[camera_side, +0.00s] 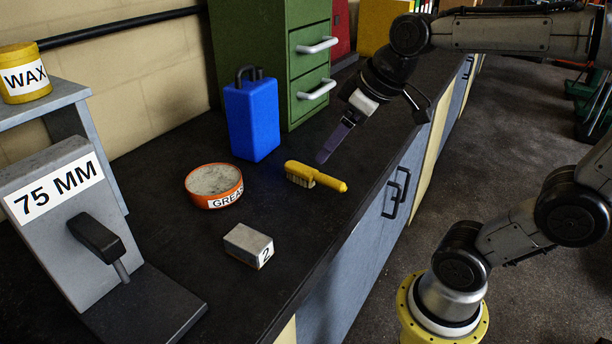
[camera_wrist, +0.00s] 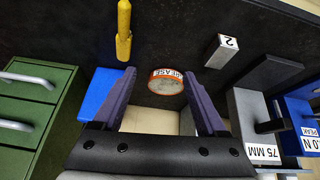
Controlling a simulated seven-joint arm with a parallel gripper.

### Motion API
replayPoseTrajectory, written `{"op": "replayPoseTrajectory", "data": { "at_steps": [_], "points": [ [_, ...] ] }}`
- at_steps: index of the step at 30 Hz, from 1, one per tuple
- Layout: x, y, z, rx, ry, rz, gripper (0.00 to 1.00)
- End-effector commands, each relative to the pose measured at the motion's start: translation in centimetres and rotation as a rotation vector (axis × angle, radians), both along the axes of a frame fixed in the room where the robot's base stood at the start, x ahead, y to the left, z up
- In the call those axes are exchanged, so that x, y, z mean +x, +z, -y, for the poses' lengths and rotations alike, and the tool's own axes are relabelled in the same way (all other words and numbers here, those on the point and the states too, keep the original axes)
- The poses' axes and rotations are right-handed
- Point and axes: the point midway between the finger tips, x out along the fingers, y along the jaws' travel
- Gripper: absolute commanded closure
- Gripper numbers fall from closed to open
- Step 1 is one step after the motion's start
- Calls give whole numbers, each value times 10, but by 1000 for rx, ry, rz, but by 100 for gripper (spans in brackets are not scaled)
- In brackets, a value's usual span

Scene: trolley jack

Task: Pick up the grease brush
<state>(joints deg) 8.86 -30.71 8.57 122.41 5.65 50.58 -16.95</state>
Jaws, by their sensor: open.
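The grease brush (camera_side: 318,178) is yellow with short pale bristles and lies on the dark bench top, near the front edge. In the wrist view the brush (camera_wrist: 124,32) shows at the top, left of centre, beyond the fingertips. My gripper (camera_side: 323,158) has purple fingers and hangs just above and behind the brush in the side view, apart from it as far as I can tell. In the wrist view my gripper (camera_wrist: 159,74) is open, with nothing held between its fingers.
An orange grease tin (camera_side: 213,188) stands left of the brush, with a blue can (camera_side: 252,120) behind. A grey block marked 2 (camera_side: 248,243) lies nearer the camera. A green drawer cabinet (camera_side: 265,50) stands behind. A grey 75 MM stand (camera_side: 50,215) is at left.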

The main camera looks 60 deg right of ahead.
Motion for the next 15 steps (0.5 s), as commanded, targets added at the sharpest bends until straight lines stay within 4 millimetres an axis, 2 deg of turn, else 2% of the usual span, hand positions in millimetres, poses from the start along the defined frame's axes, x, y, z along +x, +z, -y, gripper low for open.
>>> {"op": "replayPoseTrajectory", "data": {
  "at_steps": [1,3,6,10,15],
  "points": [
    [20,-2,16,6,-32,-24,25],
    [41,-6,36,14,-69,-47,25],
    [57,-17,61,34,-130,-82,25],
    [59,-32,78,49,-180,-121,25],
    [64,-51,80,52,-187,-128,25]
  ]
}}
